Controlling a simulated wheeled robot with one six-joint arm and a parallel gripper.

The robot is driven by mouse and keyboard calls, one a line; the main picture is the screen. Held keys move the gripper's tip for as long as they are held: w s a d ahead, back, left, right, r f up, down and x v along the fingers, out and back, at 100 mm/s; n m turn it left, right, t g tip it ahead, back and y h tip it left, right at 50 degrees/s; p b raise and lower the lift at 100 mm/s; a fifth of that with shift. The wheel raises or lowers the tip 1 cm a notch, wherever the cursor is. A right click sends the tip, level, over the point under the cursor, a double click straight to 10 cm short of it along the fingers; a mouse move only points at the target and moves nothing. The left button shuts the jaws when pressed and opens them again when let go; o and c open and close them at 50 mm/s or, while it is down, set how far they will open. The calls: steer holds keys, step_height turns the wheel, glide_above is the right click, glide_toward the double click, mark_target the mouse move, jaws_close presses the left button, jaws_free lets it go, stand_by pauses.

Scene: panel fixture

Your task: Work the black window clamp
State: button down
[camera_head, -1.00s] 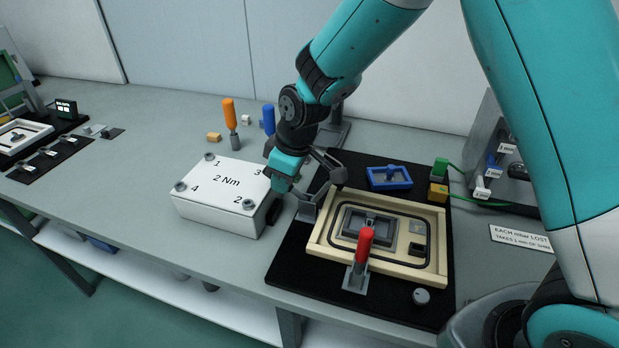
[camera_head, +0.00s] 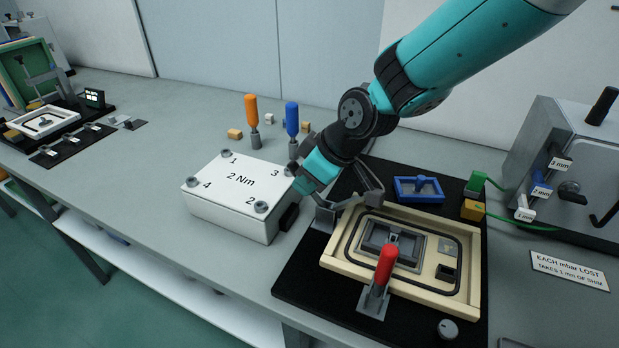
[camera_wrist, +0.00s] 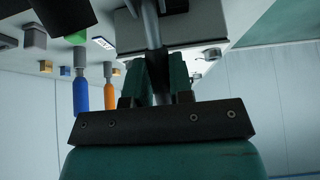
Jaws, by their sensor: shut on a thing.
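The black window clamp has a grey base (camera_head: 325,213) at the left edge of a beige window frame (camera_head: 338,262). My gripper (camera_head: 310,188) is low beside this base, between the frame and the white box. In the wrist view, its teal fingers (camera_wrist: 157,82) are shut on the clamp's dark handle (camera_wrist: 157,62), with a grey rod running on from it. The gripper hides most of the handle in the head view.
The white box (camera_head: 225,207) stands close on the left of my gripper. Orange (camera_head: 252,108) and blue (camera_head: 292,119) drivers stand behind it. A blue part (camera_head: 418,190) and green block (camera_head: 475,181) lie behind the frame. A grey machine (camera_head: 565,150) stands right.

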steer(key=c, duration=1)
jaws_free()
steer(key=shift+w, duration=0.1)
steer(key=v, duration=1.7)
steer(key=shift+r, duration=0.25)
steer(key=shift+d, duration=0.1)
